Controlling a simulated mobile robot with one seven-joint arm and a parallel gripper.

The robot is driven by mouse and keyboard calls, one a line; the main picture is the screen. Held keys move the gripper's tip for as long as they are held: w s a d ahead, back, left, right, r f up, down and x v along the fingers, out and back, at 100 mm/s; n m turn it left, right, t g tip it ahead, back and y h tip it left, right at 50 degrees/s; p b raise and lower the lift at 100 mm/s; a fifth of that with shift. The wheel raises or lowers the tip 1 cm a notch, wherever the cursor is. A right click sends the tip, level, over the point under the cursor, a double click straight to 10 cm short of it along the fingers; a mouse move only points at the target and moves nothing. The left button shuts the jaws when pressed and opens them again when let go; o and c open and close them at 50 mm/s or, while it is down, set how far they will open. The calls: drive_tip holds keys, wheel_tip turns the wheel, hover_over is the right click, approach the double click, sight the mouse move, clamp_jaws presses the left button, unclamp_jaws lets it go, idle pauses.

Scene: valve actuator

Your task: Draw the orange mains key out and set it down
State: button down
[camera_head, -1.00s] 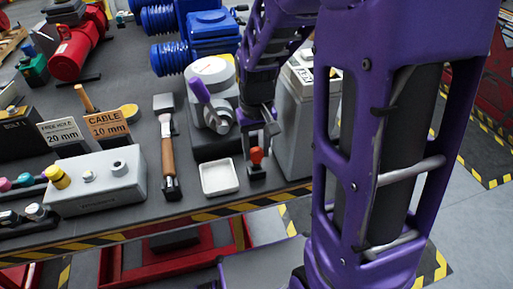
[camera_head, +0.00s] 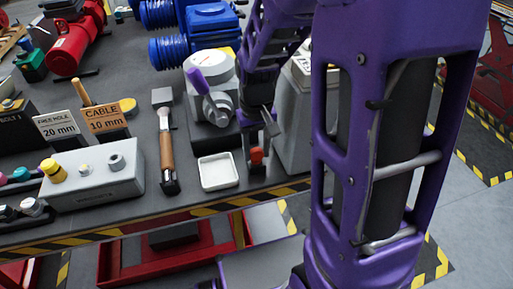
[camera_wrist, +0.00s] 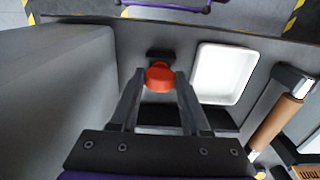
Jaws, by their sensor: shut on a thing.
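The orange key (camera_wrist: 159,77) shows as a round orange-red head between my gripper's fingertips in the wrist view. It also shows in the head view (camera_head: 256,156), just above a small dark block at the bench's front. My gripper (camera_wrist: 160,82) is shut on the key from above; in the head view it (camera_head: 258,150) hangs beside the grey cabinet. The key's lower part is hidden, so I cannot tell whether it still sits in the dark block. A white square tray (camera_head: 217,184) lies left of the key, empty; it also shows in the wrist view (camera_wrist: 224,73).
A grey valve actuator with a purple lever (camera_head: 207,90) stands behind the tray. A tall grey cabinet (camera_head: 303,120) stands close on the right. The bench's striped front edge (camera_head: 230,203) is near.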

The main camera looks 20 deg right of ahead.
sight(256, 149)
drive_tip(key=shift+f, duration=0.25)
drive_tip(key=shift+c, duration=1.5)
unclamp_jaws()
wheel_tip(256, 149, up, 17)
drive_tip(key=p, duration=0.2)
drive_tip(key=shift+r+p, duration=0.2)
drive_tip(key=shift+p, duration=0.15)
